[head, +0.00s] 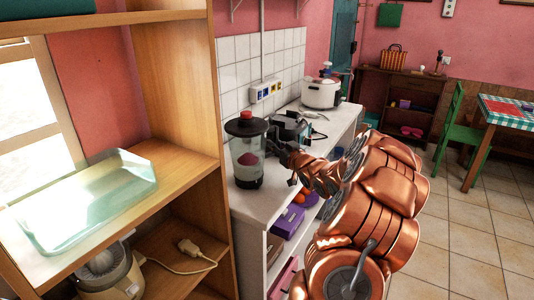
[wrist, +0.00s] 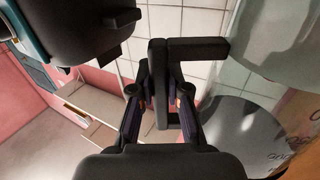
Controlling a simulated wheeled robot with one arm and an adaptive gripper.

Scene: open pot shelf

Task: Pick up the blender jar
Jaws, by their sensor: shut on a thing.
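The blender jar (head: 247,160) is clear, with a black lid, a red cap and a dark bottom. It stands upright at the counter's near left in the head view; whether it touches the counter is hard to tell. My gripper (head: 283,153) reaches it from the right. In the wrist view, my gripper (wrist: 160,105) is shut on the jar's black handle (wrist: 200,50), with a finger on each side. The jar's translucent wall (wrist: 280,35) fills the upper right there.
The white counter (head: 262,203) runs along the tiled wall. A dark appliance (head: 290,128) stands close behind the jar, and a white cooker (head: 321,93) farther back. A wooden shelf (head: 185,155) with a glass tray (head: 90,195) is at the left.

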